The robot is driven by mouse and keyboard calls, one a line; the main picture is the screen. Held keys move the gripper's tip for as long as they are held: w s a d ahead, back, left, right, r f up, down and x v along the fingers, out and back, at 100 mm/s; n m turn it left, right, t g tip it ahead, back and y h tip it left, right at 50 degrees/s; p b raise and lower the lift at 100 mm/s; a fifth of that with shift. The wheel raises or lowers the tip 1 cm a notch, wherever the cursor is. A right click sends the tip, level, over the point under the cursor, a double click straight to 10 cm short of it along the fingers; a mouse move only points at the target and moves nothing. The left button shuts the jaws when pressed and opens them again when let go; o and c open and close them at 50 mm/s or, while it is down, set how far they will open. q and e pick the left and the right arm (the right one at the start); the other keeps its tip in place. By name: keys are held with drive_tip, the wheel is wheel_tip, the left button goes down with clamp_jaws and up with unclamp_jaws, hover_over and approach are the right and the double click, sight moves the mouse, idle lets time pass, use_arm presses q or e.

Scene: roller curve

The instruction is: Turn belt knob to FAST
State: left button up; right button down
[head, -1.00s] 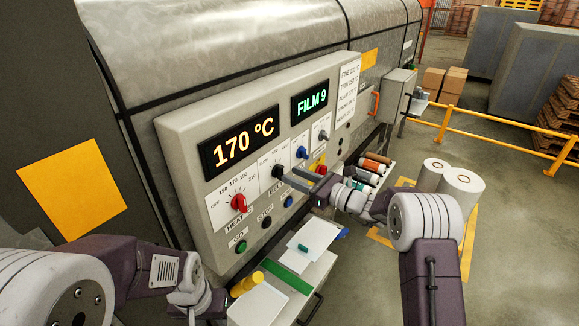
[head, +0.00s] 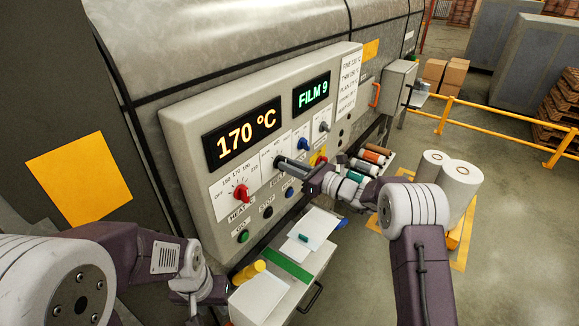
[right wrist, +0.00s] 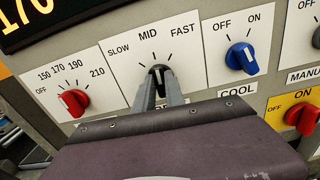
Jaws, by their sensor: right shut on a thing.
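The black belt knob (right wrist: 158,73) sits on a white plate marked SLOW, MID and FAST in the right wrist view. Its white mark appears to point up near MID. In the head view the knob (head: 278,162) is largely hidden behind my fingertips. My right gripper (head: 284,163) is shut on the knob, with a finger on either side, as the right wrist view (right wrist: 160,88) also shows. My left gripper (head: 213,303) is low at the left, by the small cabinet; its fingers cannot be made out.
A red heat knob (right wrist: 74,102) is left of the belt knob. A blue cool knob (right wrist: 241,58) and a red switch on yellow (right wrist: 303,117) are to the right. Push buttons line the panel's lower edge. A cabinet with papers (head: 290,268) stands below.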

drive_tip(key=shift+w+d+r+m, duration=0.1)
drive_tip(key=shift+m, duration=1.7)
drive_tip(key=shift+w+r+m, duration=0.1)
drive_tip(key=shift+m, duration=1.7)
drive_tip(key=c, duration=1.4)
unclamp_jaws()
drive_tip(key=shift+f, duration=0.1)
drive_tip(key=shift+f, duration=0.1)
drive_tip(key=b+v, duration=0.5)
drive_tip(key=v, duration=0.4)
